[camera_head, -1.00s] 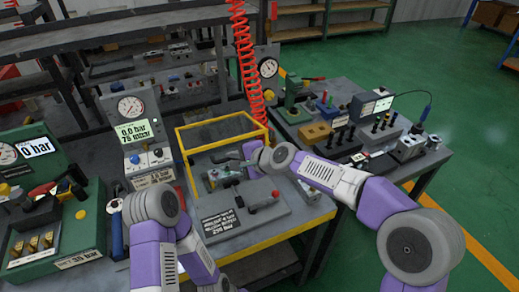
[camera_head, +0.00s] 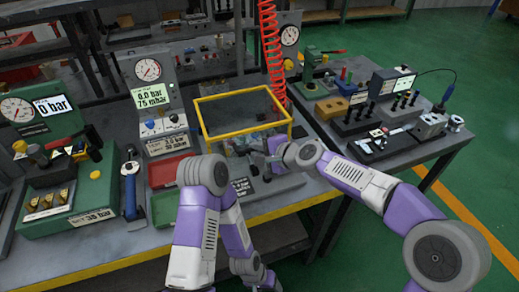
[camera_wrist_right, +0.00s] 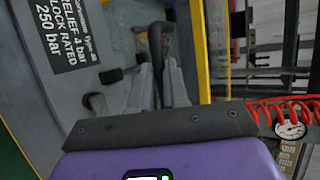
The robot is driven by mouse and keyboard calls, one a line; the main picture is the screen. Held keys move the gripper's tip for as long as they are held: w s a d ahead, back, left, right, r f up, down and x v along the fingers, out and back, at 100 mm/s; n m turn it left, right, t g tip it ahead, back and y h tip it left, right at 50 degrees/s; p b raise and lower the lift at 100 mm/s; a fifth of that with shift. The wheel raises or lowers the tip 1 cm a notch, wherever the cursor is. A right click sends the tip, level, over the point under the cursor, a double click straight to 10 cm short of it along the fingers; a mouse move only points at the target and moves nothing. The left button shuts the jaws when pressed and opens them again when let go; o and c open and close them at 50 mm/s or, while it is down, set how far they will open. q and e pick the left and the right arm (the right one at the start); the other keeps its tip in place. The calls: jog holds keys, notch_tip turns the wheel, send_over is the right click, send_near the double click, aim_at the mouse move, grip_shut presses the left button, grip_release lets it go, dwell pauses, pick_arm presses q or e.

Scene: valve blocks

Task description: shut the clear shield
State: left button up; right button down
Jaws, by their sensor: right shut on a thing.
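The clear shield (camera_head: 246,129) has a yellow frame and stands raised over the back of the valve fixture on the bench. Its pane is hard to make out. My right gripper (camera_head: 268,155) is low in front of the frame, over the fixture, and partly hidden by my right arm. In the right wrist view its two grey fingers (camera_wrist_right: 158,85) are shut on a dark handle (camera_wrist_right: 156,42). I cannot tell whether this handle belongs to the shield. A yellow bar (camera_wrist_right: 202,50) runs beside the fingers. My left arm reaches down at the centre; its fingers are not visible.
A black label plate (camera_head: 242,187) lies on the fixture's front. A red tray (camera_head: 168,170) and a gauge block (camera_head: 148,85) stand to the left. A red coiled hose (camera_head: 271,50) hangs just behind the shield. A second bench (camera_head: 425,146) with tools is at the right.

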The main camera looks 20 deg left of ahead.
jog(key=f, duration=0.3)
jog(key=shift+s+d+g, duration=0.3)
jog(key=c, duration=1.1)
grip_release()
jog(key=shift+d, duration=0.15)
jog(key=shift+d+r, duration=0.1)
jog(key=shift+a+r+p+v, duration=0.1)
jog(key=shift+r+p+v, duration=0.1)
jog(key=shift+v, duration=1.1)
jog(key=shift+a+r+p+v, duration=0.1)
jog(key=shift+r+p+v, duration=0.05)
jog(key=shift+v, duration=1.15)
jog(key=shift+a+r+p+v, duration=0.1)
jog(key=shift+r+p+v, duration=0.1)
jog(key=shift+v, duration=1.05)
